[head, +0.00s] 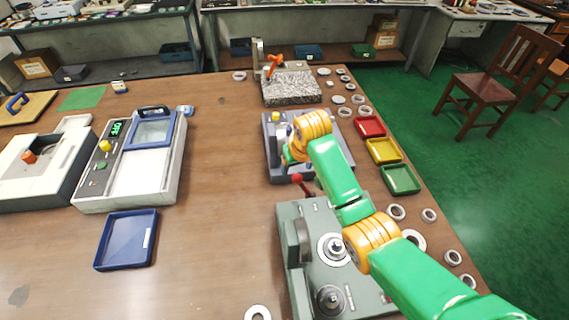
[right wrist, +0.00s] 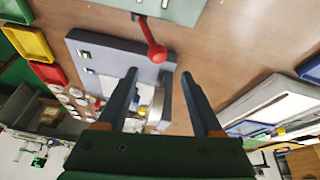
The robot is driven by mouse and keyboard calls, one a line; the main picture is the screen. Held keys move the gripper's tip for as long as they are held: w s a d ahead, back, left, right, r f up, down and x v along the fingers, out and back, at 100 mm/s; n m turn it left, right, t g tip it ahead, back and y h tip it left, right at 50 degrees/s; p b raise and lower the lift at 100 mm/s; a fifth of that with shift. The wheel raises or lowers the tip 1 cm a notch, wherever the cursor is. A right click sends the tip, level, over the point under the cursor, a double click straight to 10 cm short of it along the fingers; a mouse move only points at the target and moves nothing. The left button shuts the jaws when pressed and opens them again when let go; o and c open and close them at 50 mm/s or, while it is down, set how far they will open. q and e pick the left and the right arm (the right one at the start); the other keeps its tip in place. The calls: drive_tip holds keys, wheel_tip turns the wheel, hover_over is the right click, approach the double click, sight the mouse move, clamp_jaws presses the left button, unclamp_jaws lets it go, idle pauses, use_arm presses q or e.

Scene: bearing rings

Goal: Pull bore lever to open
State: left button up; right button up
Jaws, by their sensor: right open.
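A lever with a red ball knob (head: 297,178) sticks out from the far edge of the grey-green machine (head: 291,210) in the head view. In the right wrist view the red lever (right wrist: 154,50) hangs from that machine (right wrist: 180,8) at the top. My right gripper (right wrist: 159,73) is open and empty. Its two fingers point toward the knob, which appears between and just beyond the tips; I see no contact. In the head view my right arm hides most of the gripper. My left gripper is not in view.
A dark grey device (head: 282,170) lies under my right wrist. Red (head: 369,127), yellow (head: 384,150) and green (head: 401,179) trays and several rings line the right table edge. A blue tray (head: 125,240) lies left; bare wood is free between it and the machine.

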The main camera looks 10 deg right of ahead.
sight(298, 177)
drive_tip(key=f, duration=0.2)
drive_tip(key=d+f, duration=0.1)
drive_tip(key=f, duration=0.1)
drive_tip(key=shift+d, duration=0.1)
drive_tip(key=shift+w+a+f+b, duration=0.2)
drive_tip(key=shift+w+f+b, duration=0.4)
drive_tip(key=shift+f, duration=0.2)
drive_tip(key=shift+w+a+f, duration=0.15)
drive_tip(key=shift+w+f, duration=0.05)
drive_tip(key=shift+f, duration=0.05)
drive_tip(key=shift+s+r, duration=0.15)
clamp_jaws()
idle(0.4)
